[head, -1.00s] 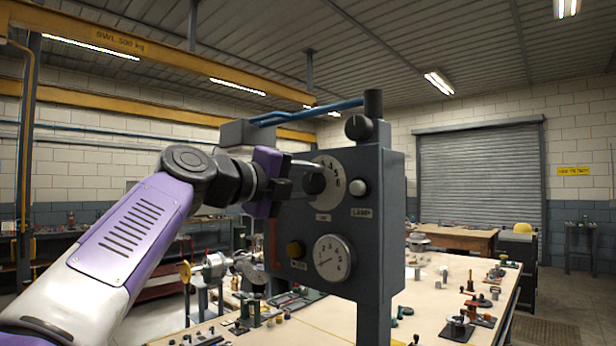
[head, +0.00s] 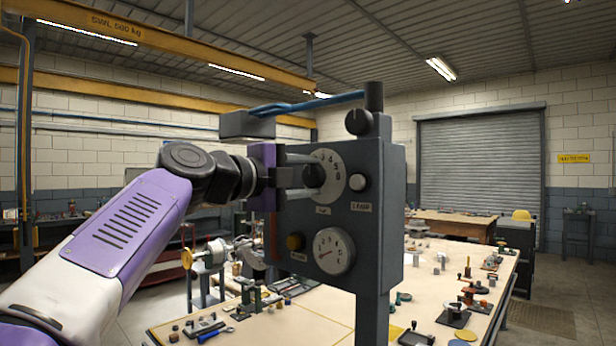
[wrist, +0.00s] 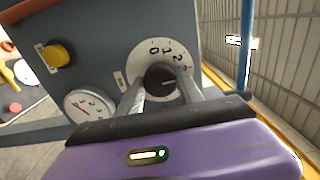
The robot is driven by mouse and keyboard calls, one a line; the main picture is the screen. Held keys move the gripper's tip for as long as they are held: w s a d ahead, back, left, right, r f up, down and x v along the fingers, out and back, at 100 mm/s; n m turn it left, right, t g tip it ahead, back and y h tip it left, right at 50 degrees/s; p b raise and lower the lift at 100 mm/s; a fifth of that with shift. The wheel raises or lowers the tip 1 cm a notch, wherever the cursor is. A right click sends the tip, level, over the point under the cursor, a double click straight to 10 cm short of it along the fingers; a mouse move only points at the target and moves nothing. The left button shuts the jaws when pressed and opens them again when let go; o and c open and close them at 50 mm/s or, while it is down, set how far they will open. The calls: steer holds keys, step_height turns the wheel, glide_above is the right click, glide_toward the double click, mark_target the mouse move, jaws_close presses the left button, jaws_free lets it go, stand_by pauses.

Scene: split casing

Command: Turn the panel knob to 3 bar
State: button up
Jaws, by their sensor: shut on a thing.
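The panel knob (wrist: 160,82) is dark and round, in the middle of a white dial plate (wrist: 147,54) with numbers around it. The plate (head: 330,163) also shows on the upper part of the grey panel in the head view. My gripper (head: 308,181) is shut on the knob, one finger on each side. In the wrist view a light pointer line on the knob shows, but the number it points to is too small to tell surely. A round gauge (head: 334,251) with a thin red needle sits below; it also shows in the wrist view (wrist: 90,107).
The grey panel box (head: 366,215) stands on a post. A yellow button (head: 294,242) and a pale lamp (head: 358,182) are on its face. The bench (head: 300,310) behind holds several small parts.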

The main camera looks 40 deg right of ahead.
steer(key=shift+w+a, duration=0.1)
steer(key=o, duration=1.4)
steer(key=shift+a+b, duration=1.25)
steer(key=shift+a, duration=2.65)
